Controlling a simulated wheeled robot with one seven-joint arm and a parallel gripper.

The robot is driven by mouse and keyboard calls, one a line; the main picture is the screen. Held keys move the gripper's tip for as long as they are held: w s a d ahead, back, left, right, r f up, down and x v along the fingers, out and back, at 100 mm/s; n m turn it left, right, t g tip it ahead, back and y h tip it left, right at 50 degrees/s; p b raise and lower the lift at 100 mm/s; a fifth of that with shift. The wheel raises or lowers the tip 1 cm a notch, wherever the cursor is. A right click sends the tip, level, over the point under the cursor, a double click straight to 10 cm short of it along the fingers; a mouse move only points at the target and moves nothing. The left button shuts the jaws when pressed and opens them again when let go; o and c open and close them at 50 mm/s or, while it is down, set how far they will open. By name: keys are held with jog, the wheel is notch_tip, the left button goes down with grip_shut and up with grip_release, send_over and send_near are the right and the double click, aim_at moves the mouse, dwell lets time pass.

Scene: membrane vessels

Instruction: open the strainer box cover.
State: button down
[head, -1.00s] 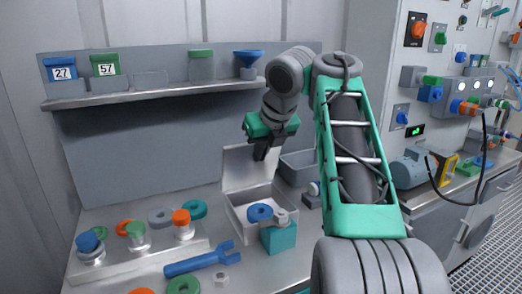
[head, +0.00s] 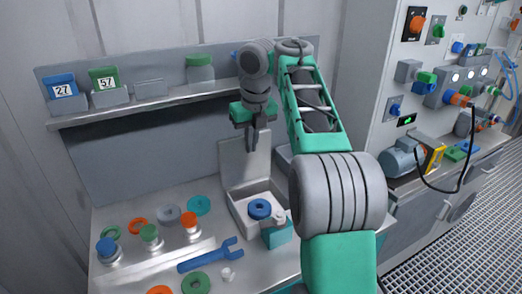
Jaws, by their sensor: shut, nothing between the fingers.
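The strainer box (head: 238,217) is a pale open-topped box on the bench, right of centre. Its cover (head: 238,170) stands upright at the back edge of the box, raised open. A blue ring-shaped part (head: 260,209) sits inside the box. My gripper (head: 252,147) points down at the top edge of the cover, its dark fingers together and empty. I cannot tell whether the fingers touch the cover.
A teal block with a grey knob (head: 277,234) stands at the box's front right. A blue wrench (head: 210,255), coloured rings and capped vessels (head: 150,237) lie to the left. A shelf (head: 150,106) with labelled jars runs behind. A control panel (head: 440,80) is at right.

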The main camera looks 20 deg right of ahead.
jog(key=shift+w+r+p, duration=0.1)
jog(key=shift+w+p, duration=0.35)
jog(key=shift+p, duration=0.2)
jog(key=shift+w+p, duration=0.3)
jog(key=shift+p, duration=0.1)
jog(key=shift+w, duration=0.35)
jog(key=shift+w+p, duration=0.15)
jog(key=shift+p, duration=0.2)
jog(key=s+p+v, duration=0.1)
jog(key=p+v, duration=0.7)
jog(key=v, duration=0.3)
jog(key=shift+s+p, duration=0.35)
jog(key=shift+s, duration=0.1)
